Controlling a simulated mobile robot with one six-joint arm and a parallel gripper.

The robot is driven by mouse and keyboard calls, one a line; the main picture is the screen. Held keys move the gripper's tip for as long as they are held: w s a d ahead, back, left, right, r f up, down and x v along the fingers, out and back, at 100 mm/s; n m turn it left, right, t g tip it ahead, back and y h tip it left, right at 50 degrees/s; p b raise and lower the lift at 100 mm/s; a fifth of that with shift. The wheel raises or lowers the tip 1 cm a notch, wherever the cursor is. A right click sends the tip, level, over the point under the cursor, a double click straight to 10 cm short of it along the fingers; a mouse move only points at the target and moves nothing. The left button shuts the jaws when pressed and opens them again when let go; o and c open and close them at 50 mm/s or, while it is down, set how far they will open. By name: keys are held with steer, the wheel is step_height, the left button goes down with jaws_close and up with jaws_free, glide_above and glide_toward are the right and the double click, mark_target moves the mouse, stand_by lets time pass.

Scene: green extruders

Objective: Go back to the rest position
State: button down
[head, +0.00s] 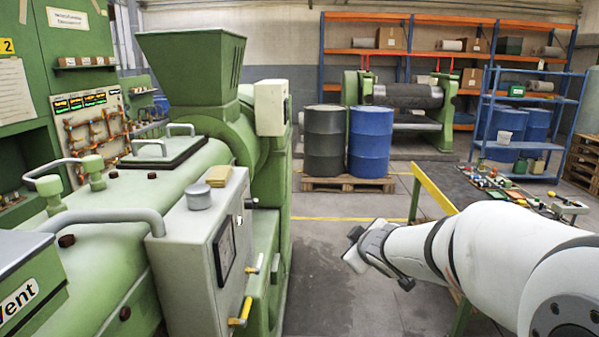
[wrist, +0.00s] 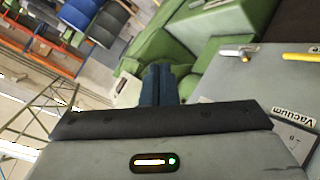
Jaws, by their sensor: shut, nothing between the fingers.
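My gripper (head: 354,246) is at the lower right of centre in the head view, at the end of my white arm. It hangs in free air between the green extruder (head: 190,183) and the workbench. In the wrist view my gripper's dark fingers (wrist: 156,82) are together, with nothing between them. The wrist view is tilted and shows the green extruder (wrist: 178,35) beyond the fingers. The grey control box (head: 207,237) on the extruder's side also shows at the right of the wrist view (wrist: 245,80), with a "Vacuum" label.
A workbench (head: 436,190) with a yellow edge and small parts stands right, behind my arm. A black drum (head: 324,142) and a blue drum (head: 370,140) stand on a pallet (head: 346,184). Blue shelving (head: 525,100) is further right. Grey floor is open between extruder and bench.

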steer(key=s+d+f+m+g+h, duration=0.1)
steer(key=s+d+m+g+h, duration=0.15)
steer(key=s, duration=0.45)
steer(key=s+d+f+m+g+h, duration=0.1)
steer(key=s+d+f+m+g, duration=0.2)
steer(key=s, duration=0.5)
steer(key=s+a+f+m+g+y, duration=0.1)
steer(key=s+m, duration=0.1)
steer(key=s, duration=0.4)
steer(key=s+a+f+m+g+y+b, duration=0.1)
steer(key=s+a+m+g, duration=0.1)
steer(key=s, duration=0.4)
steer(key=shift+s+a, duration=0.3)
steer(key=shift+s, duration=0.05)
steer(key=c, duration=2.1)
jaws_free()
steer(key=shift+c, duration=0.2)
